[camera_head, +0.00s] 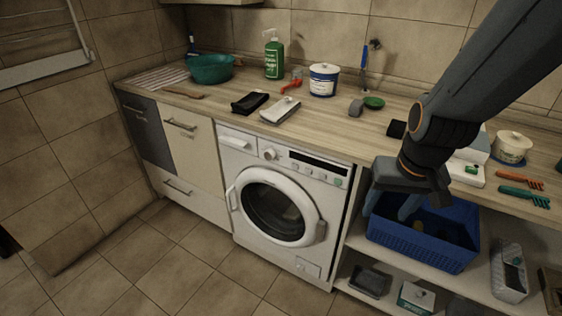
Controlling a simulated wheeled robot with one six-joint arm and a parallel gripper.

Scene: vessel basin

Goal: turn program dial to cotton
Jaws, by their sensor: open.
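The white washing machine (228,160) stands under the counter in the middle of the head view. Its program dial (269,153) is a small white round knob on the front panel, between the detergent drawer (237,140) and the dark display (318,163). The dial's markings are too small to read, so I cannot tell which program it points to. The round door (275,211) looks shut. My gripper (389,208) is open and empty, pointing down to the right of the machine, in front of the blue basket and apart from the dial.
A blue basket (420,246) sits on the open shelf behind my gripper. The counter above holds a teal basin (210,68), a green bottle (274,58), a white tub (323,80) and smaller items. The floor (190,270) before the machine is clear.

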